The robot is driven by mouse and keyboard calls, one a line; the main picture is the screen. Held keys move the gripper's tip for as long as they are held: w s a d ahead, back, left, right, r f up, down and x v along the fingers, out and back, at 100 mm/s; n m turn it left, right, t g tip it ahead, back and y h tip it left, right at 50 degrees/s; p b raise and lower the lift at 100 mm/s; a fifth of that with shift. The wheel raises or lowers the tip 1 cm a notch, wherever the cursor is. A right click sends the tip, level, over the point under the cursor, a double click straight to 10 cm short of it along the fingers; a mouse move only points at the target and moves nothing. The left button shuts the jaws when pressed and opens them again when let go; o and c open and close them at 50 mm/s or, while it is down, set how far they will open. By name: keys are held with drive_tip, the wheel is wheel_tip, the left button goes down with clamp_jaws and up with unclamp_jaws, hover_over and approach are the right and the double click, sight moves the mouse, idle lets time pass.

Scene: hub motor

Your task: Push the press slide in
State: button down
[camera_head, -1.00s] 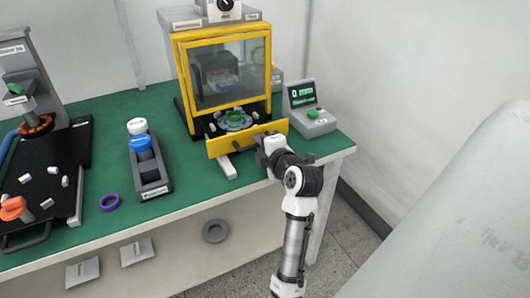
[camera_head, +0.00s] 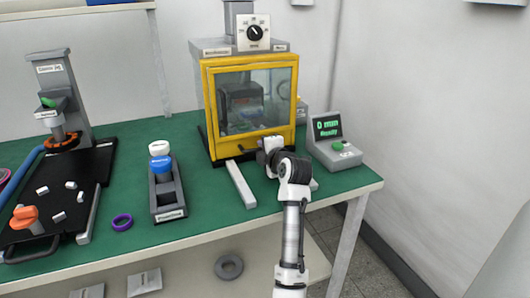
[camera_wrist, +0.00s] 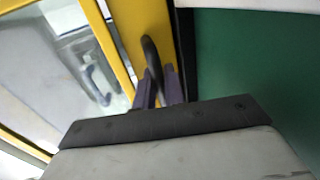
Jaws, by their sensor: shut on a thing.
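The press (camera_head: 249,107) is a yellow-framed cabinet with a clear front window and a dial on top. Its slide front (camera_wrist: 128,38) is a yellow panel with a dark handle, seen close up in the wrist view. The slide now sits in under the window, and its tray is not seen outside the press. My gripper (camera_wrist: 160,88) is shut on the dark handle (camera_wrist: 151,56), with a finger on each side of it. In the head view my gripper (camera_head: 266,150) is at the lower right front of the press and hides part of the slide.
A control box (camera_head: 336,144) with a green button and lit display stands right of the press. A white rail (camera_head: 241,184) lies on the green table (camera_head: 215,206) in front. Left are a holder with white and blue knobs (camera_head: 162,178), a purple ring (camera_head: 122,221) and a black fixture.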

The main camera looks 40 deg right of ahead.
drive_tip(key=shift+w+r, duration=0.15)
drive_tip(key=shift+r, duration=0.05)
drive_tip(key=c, duration=1.6)
unclamp_jaws()
drive_tip(key=shift+f, duration=0.1)
drive_tip(key=b+v, duration=0.1)
drive_tip(key=v, duration=1.2)
drive_tip(key=shift+s+a, duration=0.1)
drive_tip(key=shift+s, duration=0.25)
